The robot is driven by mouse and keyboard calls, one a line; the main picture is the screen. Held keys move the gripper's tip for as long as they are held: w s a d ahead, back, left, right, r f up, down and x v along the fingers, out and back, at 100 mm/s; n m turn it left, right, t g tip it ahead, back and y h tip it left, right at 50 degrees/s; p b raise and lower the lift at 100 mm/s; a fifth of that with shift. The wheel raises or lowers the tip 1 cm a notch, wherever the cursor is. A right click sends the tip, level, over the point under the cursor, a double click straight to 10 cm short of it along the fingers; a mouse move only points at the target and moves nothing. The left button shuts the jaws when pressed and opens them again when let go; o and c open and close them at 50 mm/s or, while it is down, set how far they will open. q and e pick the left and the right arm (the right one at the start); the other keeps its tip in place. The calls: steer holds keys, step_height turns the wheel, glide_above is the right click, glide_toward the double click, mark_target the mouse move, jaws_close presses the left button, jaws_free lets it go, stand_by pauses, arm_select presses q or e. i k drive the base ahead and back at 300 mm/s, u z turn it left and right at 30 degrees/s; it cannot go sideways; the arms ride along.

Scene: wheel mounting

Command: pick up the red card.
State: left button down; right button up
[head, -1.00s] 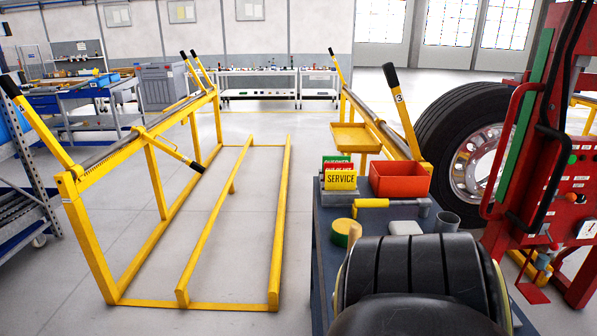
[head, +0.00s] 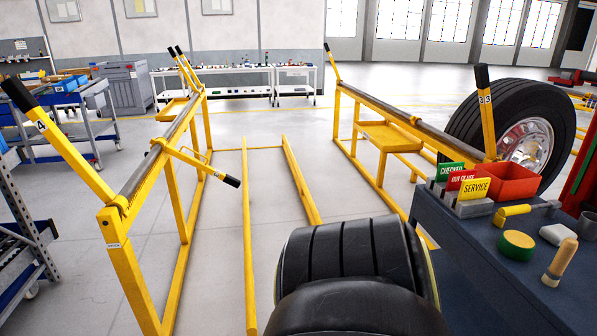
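The red card (head: 461,178), lettered "OUT OF USE", stands upright in a grey card holder (head: 474,208) on the blue-topped cart at the right. It is between a green "CHECKED" card (head: 450,171) behind it and a yellow "SERVICE" card (head: 475,190) in front. The yellow card covers part of it, so mainly its upper left part shows. Neither of my grippers is in view.
On the cart (head: 450,235) are a red bin (head: 514,183), a yellow-headed hammer (head: 513,214), a green-and-yellow round item (head: 516,245) and a wooden-handled brush (head: 560,262). A large wheel (head: 507,120) stands behind. Yellow frames (head: 130,275) stand left and centre.

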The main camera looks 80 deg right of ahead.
mark_target(455, 178)
steer(key=i, duration=0.25)
steer(key=z, duration=0.95)
